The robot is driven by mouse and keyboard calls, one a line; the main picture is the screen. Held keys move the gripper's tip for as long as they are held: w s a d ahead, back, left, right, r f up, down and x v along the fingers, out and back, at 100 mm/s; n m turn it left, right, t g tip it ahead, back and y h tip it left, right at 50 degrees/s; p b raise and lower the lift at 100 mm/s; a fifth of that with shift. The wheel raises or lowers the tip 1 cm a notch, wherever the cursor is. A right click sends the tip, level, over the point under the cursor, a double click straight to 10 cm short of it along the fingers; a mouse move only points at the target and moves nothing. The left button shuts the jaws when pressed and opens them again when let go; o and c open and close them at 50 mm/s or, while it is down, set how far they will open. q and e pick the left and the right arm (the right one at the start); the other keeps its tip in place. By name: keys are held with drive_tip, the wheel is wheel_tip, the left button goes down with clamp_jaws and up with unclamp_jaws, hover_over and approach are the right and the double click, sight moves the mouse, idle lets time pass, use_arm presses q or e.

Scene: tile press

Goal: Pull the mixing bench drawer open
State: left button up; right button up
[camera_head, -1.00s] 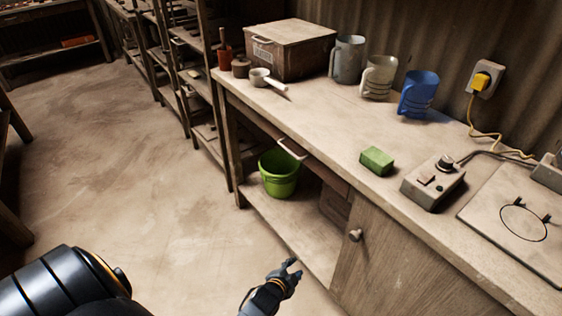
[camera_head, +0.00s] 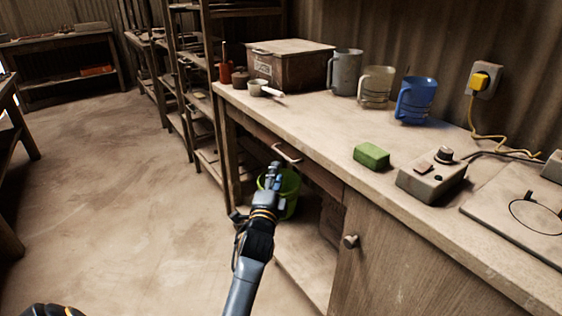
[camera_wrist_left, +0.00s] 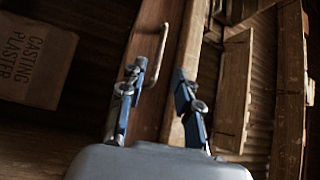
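The mixing bench drawer (camera_head: 322,179) is a brown wooden front under the bench top and looks shut. Its light bar handle (camera_head: 287,153) shows in the head view, just beyond my left gripper (camera_head: 272,174). In the left wrist view the handle (camera_wrist_left: 159,55) stands out from the drawer front (camera_wrist_left: 152,112). My left gripper (camera_wrist_left: 157,77) is open there, fingers on either side of the handle's line. The handle's near end lies close to the left finger; I cannot tell whether they touch.
A green bucket (camera_head: 290,190) stands on the lower shelf, partly hidden by my left gripper. A cupboard door with a knob (camera_head: 351,241) is to the right. A casting plaster package (camera_wrist_left: 37,62) shows in the left wrist view. The floor at left is clear.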

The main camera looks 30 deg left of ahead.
use_arm(q)
drive_tip(key=b+x, duration=0.1)
drive_tip(key=x, duration=0.6)
drive_tip(key=shift+w+a, duration=0.15)
drive_tip(key=shift+w, duration=0.2)
drive_tip(key=shift+c, duration=0.4)
clamp_jaws()
